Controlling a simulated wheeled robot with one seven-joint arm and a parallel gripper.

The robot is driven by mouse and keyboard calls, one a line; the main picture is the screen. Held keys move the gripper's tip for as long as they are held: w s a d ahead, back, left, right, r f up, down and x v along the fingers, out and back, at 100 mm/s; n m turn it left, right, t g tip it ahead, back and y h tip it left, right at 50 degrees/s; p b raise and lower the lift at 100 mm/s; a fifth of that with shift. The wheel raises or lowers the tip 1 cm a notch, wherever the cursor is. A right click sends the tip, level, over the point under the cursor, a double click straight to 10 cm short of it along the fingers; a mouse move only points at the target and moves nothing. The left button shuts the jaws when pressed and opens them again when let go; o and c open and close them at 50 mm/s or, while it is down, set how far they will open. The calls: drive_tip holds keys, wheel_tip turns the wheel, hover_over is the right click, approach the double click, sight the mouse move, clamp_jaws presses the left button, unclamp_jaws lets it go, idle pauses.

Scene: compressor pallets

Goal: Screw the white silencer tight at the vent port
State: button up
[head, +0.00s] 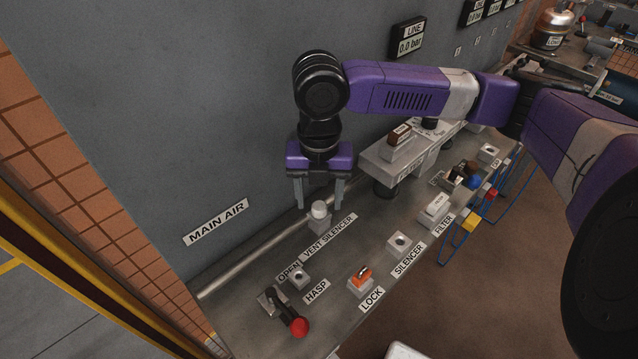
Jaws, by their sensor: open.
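The white silencer (319,211) stands upright on a small grey block, the vent port (320,226), beside the "VENT SILENCER" label. My gripper (319,202) points down over it. Its two grey fingers are spread apart, one to the left and one to the right of the silencer's top. A gap shows between each finger and the silencer, so it is not gripped. How far the silencer's thread sits in the port is hidden.
A pipe (245,268) runs along the wall behind the port. In front are a red-knobbed lever (298,325), an orange lock (361,276) and the empty "SILENCER" holder (399,243). A raised grey box (405,155) stands to the right, below my arm.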

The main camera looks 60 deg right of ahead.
drive_tip(key=shift+f, duration=0.75)
clamp_jaws()
drive_tip(key=shift+m, duration=1.9)
drive_tip(key=shift+m, duration=0.8)
drive_tip(key=shift+r+m, duration=0.1)
drive_tip(key=shift+m, duration=0.9)
drive_tip(key=shift+w, duration=0.1)
